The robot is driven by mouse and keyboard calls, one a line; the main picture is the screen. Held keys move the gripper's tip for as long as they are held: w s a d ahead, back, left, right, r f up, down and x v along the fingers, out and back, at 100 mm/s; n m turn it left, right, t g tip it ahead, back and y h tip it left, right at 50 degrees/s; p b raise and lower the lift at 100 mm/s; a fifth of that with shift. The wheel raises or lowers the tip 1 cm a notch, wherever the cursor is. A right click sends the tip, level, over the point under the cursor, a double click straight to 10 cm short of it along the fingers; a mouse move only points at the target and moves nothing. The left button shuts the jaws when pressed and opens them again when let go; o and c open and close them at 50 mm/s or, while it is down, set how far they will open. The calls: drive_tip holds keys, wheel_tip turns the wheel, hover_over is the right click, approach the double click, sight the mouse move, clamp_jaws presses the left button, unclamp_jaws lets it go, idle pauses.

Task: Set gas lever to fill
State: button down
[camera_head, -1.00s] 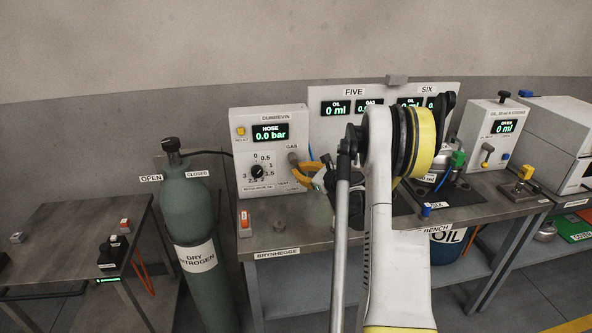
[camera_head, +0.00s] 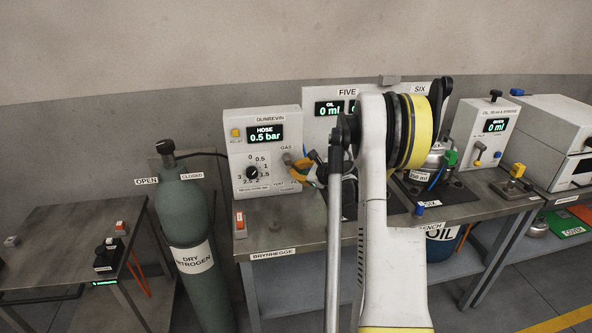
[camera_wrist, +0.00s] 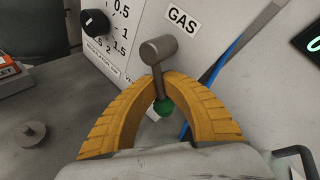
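The gas lever shows in the wrist view as a grey hub with a stem and a green ball end (camera_wrist: 163,106), under the GAS label. Its stem slants down and a little right in the picture. My gripper (camera_wrist: 161,80) has its two yellow fingers closed around the stem, with the ball on the palm side of the tips. In the head view the lever's grey hub (camera_head: 287,158) is on the white Dunbrevin panel (camera_head: 262,125), with my gripper (camera_head: 292,165) at its right. The hose display (camera_head: 265,134) reads 0.5 bar. The fill mark is not readable.
The black regulator knob (camera_wrist: 95,22) is left of the lever. A green dry nitrogen cylinder (camera_head: 185,215) stands left of the bench (camera_head: 300,238). A red-and-white switch (camera_head: 240,220) and a small grey peg sit on the bench front. A blue hose runs close at the lever's right.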

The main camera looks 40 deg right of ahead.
drive_tip(key=c, duration=1.5)
unclamp_jaws()
drive_tip(key=shift+c, duration=0.2)
drive_tip(key=d+v, duration=0.1)
drive_tip(key=v, duration=1.1)
drive_tip(key=shift+a, duration=0.45)
drive_tip(key=shift+r, duration=0.1)
